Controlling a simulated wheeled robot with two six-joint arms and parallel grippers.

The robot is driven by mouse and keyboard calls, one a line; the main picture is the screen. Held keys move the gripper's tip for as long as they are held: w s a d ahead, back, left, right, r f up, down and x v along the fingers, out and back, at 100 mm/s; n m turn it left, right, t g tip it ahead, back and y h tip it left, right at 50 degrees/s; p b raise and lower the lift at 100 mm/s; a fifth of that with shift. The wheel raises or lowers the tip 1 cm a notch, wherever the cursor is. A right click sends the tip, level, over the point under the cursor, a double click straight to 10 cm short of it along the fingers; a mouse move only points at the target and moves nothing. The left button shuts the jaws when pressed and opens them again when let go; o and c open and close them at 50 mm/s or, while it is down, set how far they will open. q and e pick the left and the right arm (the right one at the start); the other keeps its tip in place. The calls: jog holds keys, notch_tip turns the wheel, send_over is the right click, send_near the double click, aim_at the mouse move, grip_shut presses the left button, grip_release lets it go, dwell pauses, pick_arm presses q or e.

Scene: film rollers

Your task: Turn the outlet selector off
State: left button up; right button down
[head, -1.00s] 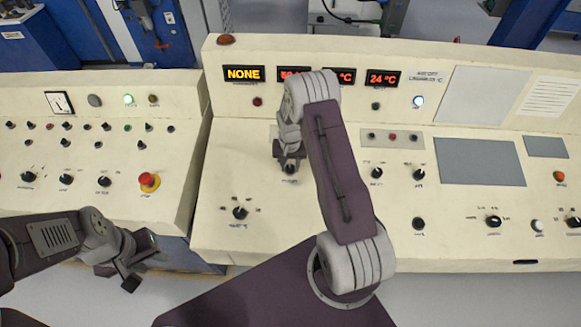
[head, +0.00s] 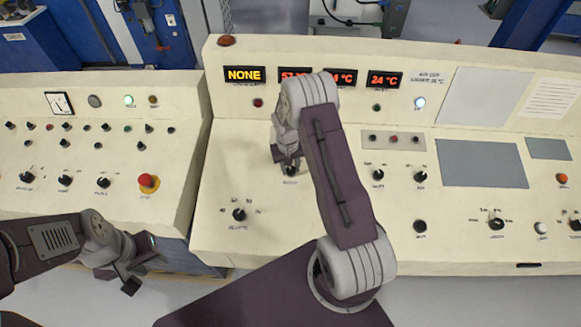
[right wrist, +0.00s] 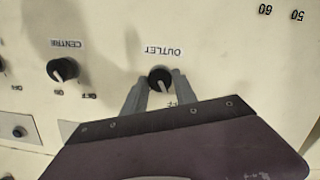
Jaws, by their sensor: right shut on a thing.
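The outlet selector (right wrist: 159,78) is a round black knob with a white pointer under the label OUTLET, which shows upside down in the right wrist view. Its pointer is toward the bottom of that picture; the position marks near it are partly hidden by my gripper. My right gripper (right wrist: 157,92) has its two grey fingers around the knob, one on each side, and is shut on it. In the head view my right gripper (head: 288,163) is down at the panel and hides most of the knob. My left gripper (head: 140,265) is open and empty, in front of the left console.
The centre selector (right wrist: 62,69) is beside the outlet one in the right wrist view. A remote knob (head: 239,214) is nearer the console's front edge. An orange display (head: 244,75) reads NONE. A red mushroom button (head: 148,181) is on the left console.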

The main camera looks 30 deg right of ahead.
aim_at(289, 170)
jog(key=c, duration=1)
grip_release()
jog(key=shift+w+r, duration=0.1)
jog(key=shift+r, duration=0.35)
notch_tip(289, 170, up, 8)
jog(key=b, duration=0.2)
jog(key=shift+s+a, duration=0.2)
jog(key=shift+a, duration=0.15)
jog(key=shift+r, duration=0.1)
